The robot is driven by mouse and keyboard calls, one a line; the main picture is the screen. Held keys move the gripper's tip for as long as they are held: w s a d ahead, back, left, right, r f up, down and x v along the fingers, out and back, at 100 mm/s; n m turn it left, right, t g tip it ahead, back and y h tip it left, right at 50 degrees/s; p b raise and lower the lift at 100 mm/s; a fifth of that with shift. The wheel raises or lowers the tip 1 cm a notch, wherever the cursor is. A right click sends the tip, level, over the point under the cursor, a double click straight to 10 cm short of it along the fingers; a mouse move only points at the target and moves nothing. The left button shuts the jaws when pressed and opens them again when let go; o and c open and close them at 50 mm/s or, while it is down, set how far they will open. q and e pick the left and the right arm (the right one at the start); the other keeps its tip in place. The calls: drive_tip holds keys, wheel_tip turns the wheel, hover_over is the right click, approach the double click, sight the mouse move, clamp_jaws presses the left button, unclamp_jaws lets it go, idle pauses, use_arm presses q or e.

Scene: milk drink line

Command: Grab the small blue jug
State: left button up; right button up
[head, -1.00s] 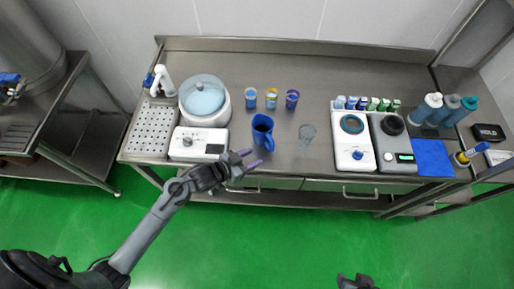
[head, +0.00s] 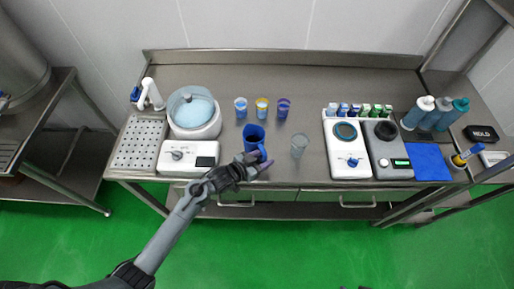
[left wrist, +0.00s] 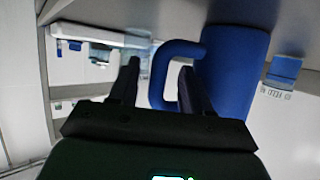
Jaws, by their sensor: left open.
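The small blue jug (head: 254,134) stands upright on the steel counter, near the front edge. My left gripper (head: 263,163) is at its front side, open, with its fingers pointing at the jug's lower front. In the left wrist view the jug's body (left wrist: 238,72) lies to the right and its loop handle (left wrist: 158,75) shows between my two open fingers (left wrist: 157,85). The right finger overlaps the handle opening in the picture. I cannot tell whether either finger touches the jug. My right gripper is not clearly in view.
A clear cup (head: 299,145) stands right of the jug. Several small cups, one with a yellow pattern (head: 262,107), stand behind it. A white heater with a lidded bowl (head: 194,118) is on the left. A white scale-like device (head: 346,150) stands further right.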

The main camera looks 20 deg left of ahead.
use_arm(q)
drive_tip(key=shift+x, duration=1.55)
drive_tip(key=shift+s+d, duration=0.1)
clamp_jaws()
